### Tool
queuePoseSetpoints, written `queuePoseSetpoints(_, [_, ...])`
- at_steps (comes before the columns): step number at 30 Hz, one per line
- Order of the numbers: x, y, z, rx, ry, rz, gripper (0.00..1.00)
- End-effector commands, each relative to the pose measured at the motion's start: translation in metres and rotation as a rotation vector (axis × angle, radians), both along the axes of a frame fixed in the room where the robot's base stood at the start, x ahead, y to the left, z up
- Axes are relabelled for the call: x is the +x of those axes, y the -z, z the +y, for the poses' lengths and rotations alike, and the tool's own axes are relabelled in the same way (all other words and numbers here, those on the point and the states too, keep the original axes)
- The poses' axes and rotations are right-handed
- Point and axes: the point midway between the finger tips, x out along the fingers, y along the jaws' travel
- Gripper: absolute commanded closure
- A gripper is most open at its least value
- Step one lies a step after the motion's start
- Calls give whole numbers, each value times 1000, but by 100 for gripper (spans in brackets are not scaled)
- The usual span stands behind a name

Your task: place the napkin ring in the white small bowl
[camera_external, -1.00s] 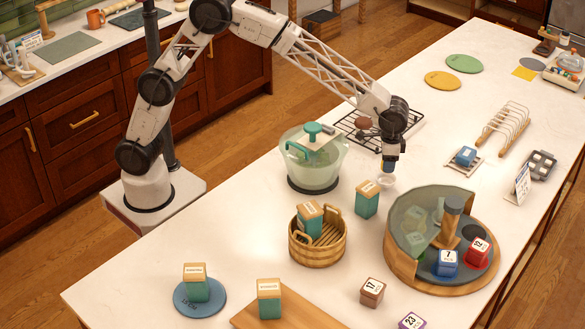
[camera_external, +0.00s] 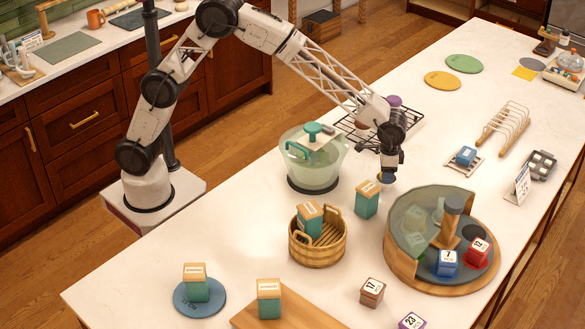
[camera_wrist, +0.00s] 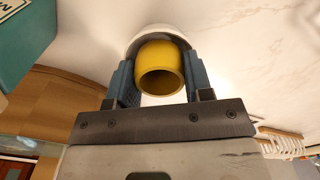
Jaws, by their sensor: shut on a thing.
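The yellow napkin ring (camera_wrist: 161,70) is between the blue fingers of my gripper (camera_wrist: 158,80) in the wrist view, with its round opening facing the camera. The fingers are shut on it. The white small bowl (camera_wrist: 158,30) shows as a pale curved rim just behind and around the ring. I cannot tell whether the ring touches the bowl. In the external view my gripper (camera_external: 389,168) points down low over the counter, between the glass pot and the round wooden tray. The bowl is mostly hidden under it there.
The glass pot (camera_external: 313,160) is at left, the round tray with a clear cover (camera_external: 437,235) at lower right. A black wire rack (camera_external: 352,122) lies behind.

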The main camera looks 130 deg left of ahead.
Motion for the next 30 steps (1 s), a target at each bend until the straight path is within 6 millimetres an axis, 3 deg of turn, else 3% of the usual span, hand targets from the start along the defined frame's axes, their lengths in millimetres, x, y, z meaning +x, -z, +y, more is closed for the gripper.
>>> queuePoseSetpoints(28, [-4,29,-3,-9,0,18,79])
queuePoseSetpoints(29, [-4,29,-3,-9,0,18,50])
queuePoseSetpoints(30, [-4,29,-3,-9,0,18,44])
